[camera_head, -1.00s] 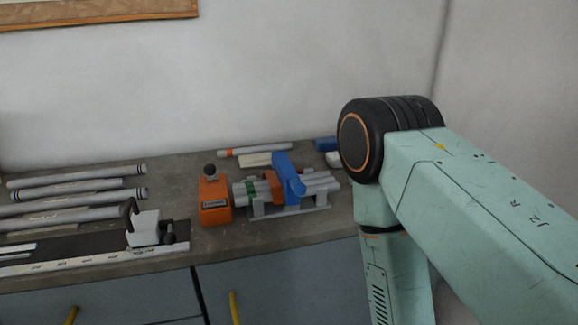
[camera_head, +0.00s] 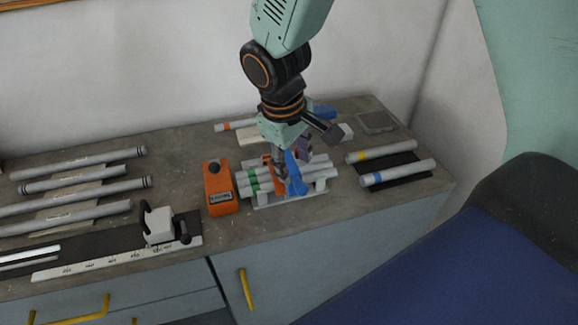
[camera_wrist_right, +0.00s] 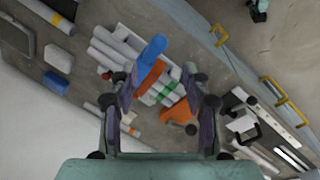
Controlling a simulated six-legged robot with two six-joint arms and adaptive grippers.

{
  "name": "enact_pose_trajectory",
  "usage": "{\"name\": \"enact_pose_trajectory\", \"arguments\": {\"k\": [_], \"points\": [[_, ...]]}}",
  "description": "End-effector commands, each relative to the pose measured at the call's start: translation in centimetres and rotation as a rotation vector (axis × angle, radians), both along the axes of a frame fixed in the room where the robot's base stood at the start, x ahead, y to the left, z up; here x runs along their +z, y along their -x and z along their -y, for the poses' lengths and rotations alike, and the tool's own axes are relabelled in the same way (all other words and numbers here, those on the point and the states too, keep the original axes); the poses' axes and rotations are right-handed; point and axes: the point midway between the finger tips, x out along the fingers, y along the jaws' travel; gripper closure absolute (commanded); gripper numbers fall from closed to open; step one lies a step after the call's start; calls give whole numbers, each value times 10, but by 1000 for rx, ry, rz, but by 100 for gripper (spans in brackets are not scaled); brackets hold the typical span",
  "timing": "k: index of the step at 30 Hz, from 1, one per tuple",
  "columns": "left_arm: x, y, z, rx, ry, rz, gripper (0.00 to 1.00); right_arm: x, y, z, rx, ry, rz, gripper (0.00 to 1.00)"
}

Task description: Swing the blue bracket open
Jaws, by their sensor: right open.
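The blue bracket (camera_head: 294,182) lies across the grey tubes in the jig on the bench, beside an orange bracket; the gripper hides part of it in the head view. In the right wrist view the blue bracket (camera_wrist_right: 152,50) shows beside the left finger, and the orange bracket (camera_wrist_right: 150,76) lies between the fingers. My right gripper (camera_head: 285,165) points down over the jig, open, with its fingertips close to the brackets. I cannot tell whether it touches the blue one. The jig's pale base (camera_head: 292,200) shows below. My left gripper is not in view.
An orange box with a black knob (camera_head: 218,190) stands just left of the jig. A white stop block (camera_head: 158,226) sits on a ruled rail farther left, with loose tubes (camera_head: 80,159) behind. Two marked tubes (camera_head: 398,172) lie on a dark mat at right.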

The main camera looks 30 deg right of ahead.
Motion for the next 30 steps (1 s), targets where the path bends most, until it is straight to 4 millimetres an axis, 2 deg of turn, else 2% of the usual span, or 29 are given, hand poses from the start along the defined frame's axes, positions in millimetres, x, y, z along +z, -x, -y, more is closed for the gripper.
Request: {"name": "enact_pose_trajectory", "arguments": {"k": [4, 12, 17, 29, 30], "points": [[-3, 0, 0, 0, 0, 0, 60, -10, 4, 3, -3, 1, -6, 52], [-12, 0, 0, 0, 0, -1, 60, -53, 4, 10, -4, -1, -5, 52], [-16, 0, 0, 0, 0, -1, 60, -70, 1, 14, -2, -1, -3, 52], [-17, 0, 0, 0, 0, 0, 60, -76, -3, 15, -1, -1, -1, 52], [-16, 0, 0, 0, 0, 0, 60, -76, -3, 15, -1, -1, -1, 55]]}}
